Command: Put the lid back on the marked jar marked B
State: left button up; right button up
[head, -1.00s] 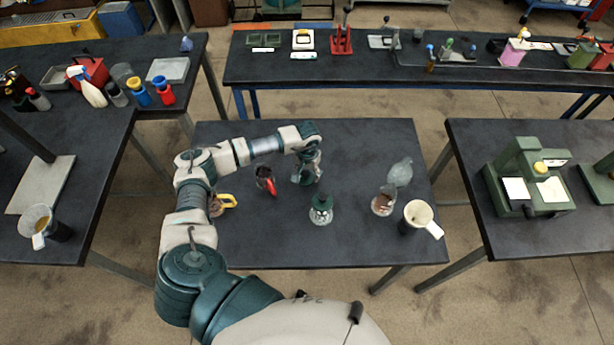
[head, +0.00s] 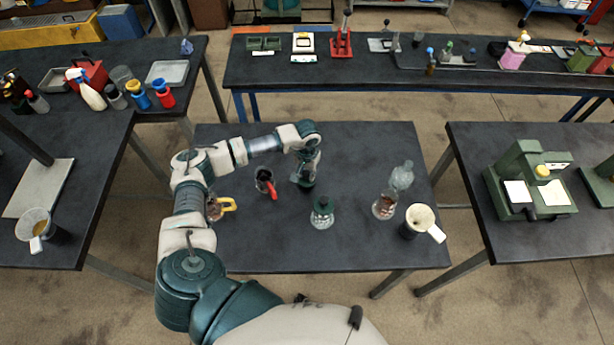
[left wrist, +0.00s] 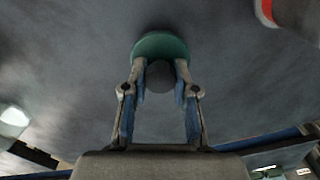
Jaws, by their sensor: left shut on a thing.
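My left gripper (head: 306,180) is over the middle of the centre table. In the left wrist view my left gripper (left wrist: 160,82) is shut on the grey knob of a round green lid (left wrist: 160,45). A glass jar (head: 322,220) with a dark green top stands a little in front and to the right of the gripper. Another glass jar (head: 384,207) with brown contents stands further right. I cannot read any B mark on either jar. My right gripper is not in view.
A red-handled jug (head: 264,182) and a yellow-handled jug (head: 215,208) stand left of the gripper. A clear bottle (head: 402,175) and a dark vessel with a cream funnel (head: 420,217) stand at the right. The front of the centre table (head: 300,250) is clear.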

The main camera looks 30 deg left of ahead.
pick_arm(q)
jog(key=shift+s+d+r+b, duration=0.1)
jog(key=shift+s+r+b, duration=0.25)
jog(key=shift+s+r, duration=0.35)
jog(key=s+d+b, duration=0.1)
jog(key=s, duration=0.3)
jog(key=s+d+r+b, duration=0.1)
jog(key=s+d, duration=0.1)
jog(key=s, duration=0.3)
jog(key=s+d+r+b, duration=0.1)
jog(key=s, duration=0.4)
jog(key=shift+d, duration=0.2)
jog(key=shift+f, duration=0.1)
